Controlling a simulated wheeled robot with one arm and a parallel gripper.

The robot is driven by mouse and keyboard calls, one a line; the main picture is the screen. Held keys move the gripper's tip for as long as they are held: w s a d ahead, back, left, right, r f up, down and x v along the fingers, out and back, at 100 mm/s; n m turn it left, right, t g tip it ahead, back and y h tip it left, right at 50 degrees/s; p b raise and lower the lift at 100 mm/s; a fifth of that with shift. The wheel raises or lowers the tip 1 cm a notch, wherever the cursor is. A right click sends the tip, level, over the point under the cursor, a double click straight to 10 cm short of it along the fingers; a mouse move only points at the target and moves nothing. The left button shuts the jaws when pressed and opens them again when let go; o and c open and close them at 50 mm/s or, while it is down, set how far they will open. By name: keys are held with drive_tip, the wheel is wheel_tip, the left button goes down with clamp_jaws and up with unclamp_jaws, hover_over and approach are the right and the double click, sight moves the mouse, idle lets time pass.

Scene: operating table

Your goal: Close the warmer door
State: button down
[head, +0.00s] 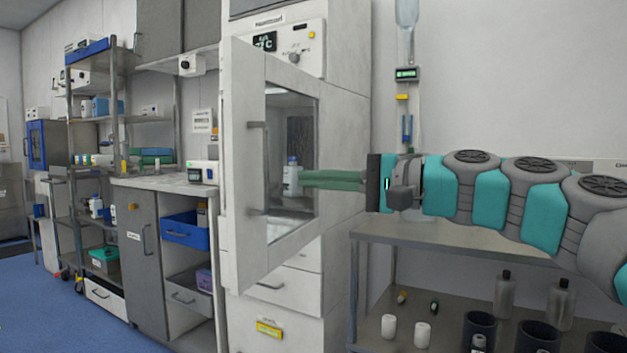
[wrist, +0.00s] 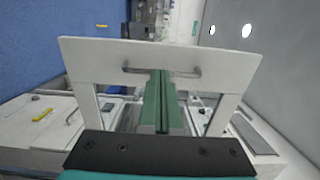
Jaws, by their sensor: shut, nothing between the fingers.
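The warmer door (head: 245,120) is white with a glass window and a bar handle (head: 257,165) on its left side. It stands swung open from the warmer cabinet (head: 345,60). My gripper (head: 301,181) has long green fingers, shut and empty. They reach left across the window side of the door, with their tips short of the handle in the head view. In the wrist view the door (wrist: 90,52) spans the picture, and the fingers (wrist: 160,74) point at the middle of the handle (wrist: 130,68). I cannot tell whether they touch the door.
A bottle (head: 291,178) shows by the door window. Below is a drawer (head: 285,287). A metal table (head: 450,238) with cups and bottles on its lower shelf stands under my arm. A counter (head: 165,183) and shelving are on the left. Blue floor (head: 60,300) is clear at front left.

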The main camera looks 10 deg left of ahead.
sight(237, 175)
drive_tip(key=x, duration=1.1)
drive_tip(key=shift+a, duration=0.35)
